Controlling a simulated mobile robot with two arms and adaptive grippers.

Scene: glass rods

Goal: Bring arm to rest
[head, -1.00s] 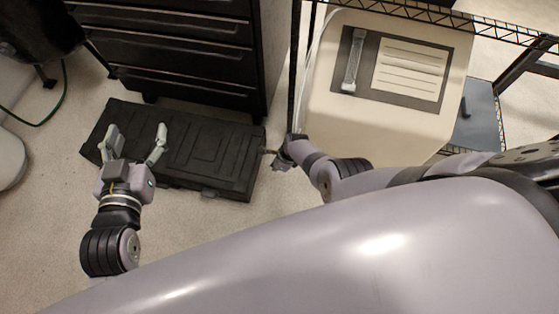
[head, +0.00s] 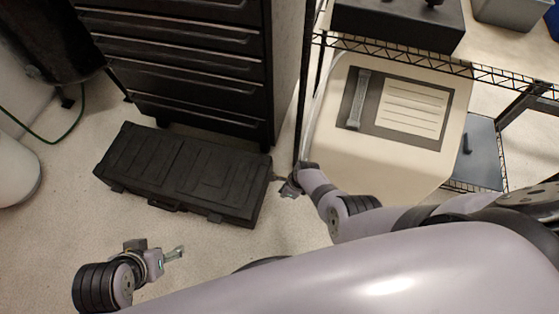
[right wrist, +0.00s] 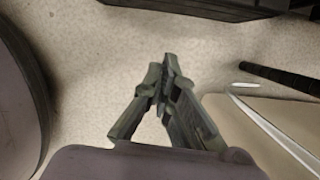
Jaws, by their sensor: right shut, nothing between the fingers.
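My left gripper (head: 174,253) is at the lower left of the head view, above the floor and in front of the black case. It is turned partly away, with one finger pointing right. The gap between its fingers cannot be judged. My right gripper (head: 279,180) is beside the right end of the case, near the shelf's front post. In the right wrist view my right gripper (right wrist: 168,66) is shut, its fingertips together with nothing between them, over speckled floor.
The black case (head: 185,172) lies on the floor before a black drawer cabinet (head: 185,65). A wire shelf (head: 440,62) stands at right, with a pale bin (head: 370,165) under it carrying a dark panel (head: 425,128). Floor at lower left is clear.

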